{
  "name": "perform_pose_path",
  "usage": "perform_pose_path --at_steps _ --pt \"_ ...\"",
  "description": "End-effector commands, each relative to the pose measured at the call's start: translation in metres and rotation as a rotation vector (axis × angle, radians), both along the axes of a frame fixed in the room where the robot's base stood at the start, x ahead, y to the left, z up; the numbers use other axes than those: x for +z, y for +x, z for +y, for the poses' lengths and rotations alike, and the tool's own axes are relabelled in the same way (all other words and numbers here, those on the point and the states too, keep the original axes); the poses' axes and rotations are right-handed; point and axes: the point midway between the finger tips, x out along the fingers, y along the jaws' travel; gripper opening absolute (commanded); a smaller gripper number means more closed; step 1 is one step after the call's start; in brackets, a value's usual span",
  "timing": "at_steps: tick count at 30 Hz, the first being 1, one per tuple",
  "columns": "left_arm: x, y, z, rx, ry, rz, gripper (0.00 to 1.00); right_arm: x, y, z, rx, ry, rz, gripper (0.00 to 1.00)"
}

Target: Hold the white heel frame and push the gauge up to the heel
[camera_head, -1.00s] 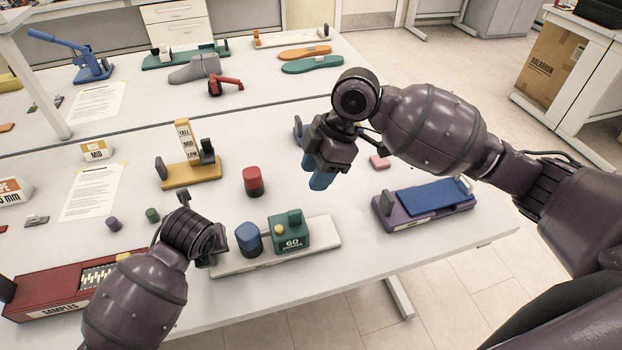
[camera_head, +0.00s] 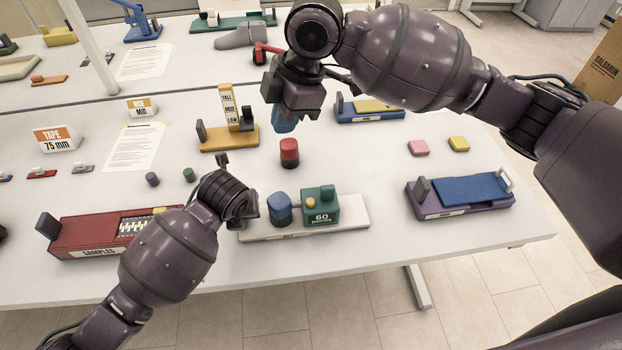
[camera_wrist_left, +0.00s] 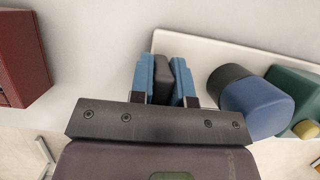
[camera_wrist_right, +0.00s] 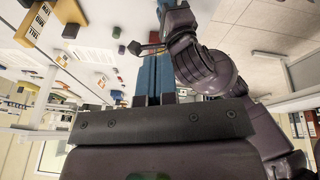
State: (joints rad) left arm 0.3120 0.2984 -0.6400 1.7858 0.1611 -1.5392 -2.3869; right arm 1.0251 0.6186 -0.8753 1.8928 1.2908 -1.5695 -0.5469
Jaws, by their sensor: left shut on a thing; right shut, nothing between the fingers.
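The white heel frame (camera_head: 345,222) lies near the table's front edge. On it stand a blue heel block (camera_head: 280,210) with a dark side and, to its right, the green gauge (camera_head: 321,206) marked 60 with a yellow knob. A small gap seems to part them. My left gripper (camera_wrist_left: 163,82) is shut on a dark upright tab (camera_wrist_left: 163,75) at the frame's left end. In the head view the wrist hides this grip. My right gripper (camera_head: 284,120) is shut and empty, raised behind the red-topped cylinder. Its blue fingers (camera_wrist_right: 154,78) touch each other in the right wrist view.
A red-topped cylinder (camera_head: 289,153) stands behind the frame. A yellow gauge stand (camera_head: 229,138) is behind left, a red sample box (camera_head: 95,235) at left, a purple fixture with a blue plate (camera_head: 460,195) at right.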

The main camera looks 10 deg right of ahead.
Motion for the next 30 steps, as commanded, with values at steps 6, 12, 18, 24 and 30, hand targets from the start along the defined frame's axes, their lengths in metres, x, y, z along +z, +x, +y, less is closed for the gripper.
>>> perform_pose_path --at_steps 6,12,18,24,30 --pt "0.000 0.000 0.000 0.000 0.000 -0.001 0.00 -0.004 -0.008 0.045 0.056 -0.164 -0.006 0.00" --pt "0.000 0.000 0.000 0.000 0.000 -0.001 0.00 -0.023 -0.014 0.066 0.023 -0.383 -0.012 0.00" --pt "0.000 0.000 0.000 0.000 -0.001 -0.001 0.00 -0.058 -0.013 0.052 -0.118 -0.602 0.007 0.00" --pt "0.000 0.000 0.000 0.000 -0.001 -0.001 0.00 -0.066 -0.010 0.037 -0.275 -0.675 0.030 0.00" --pt "0.000 0.000 0.000 0.000 -0.001 -0.001 0.00 -0.074 -0.010 0.032 -0.304 -0.678 0.029 0.00"
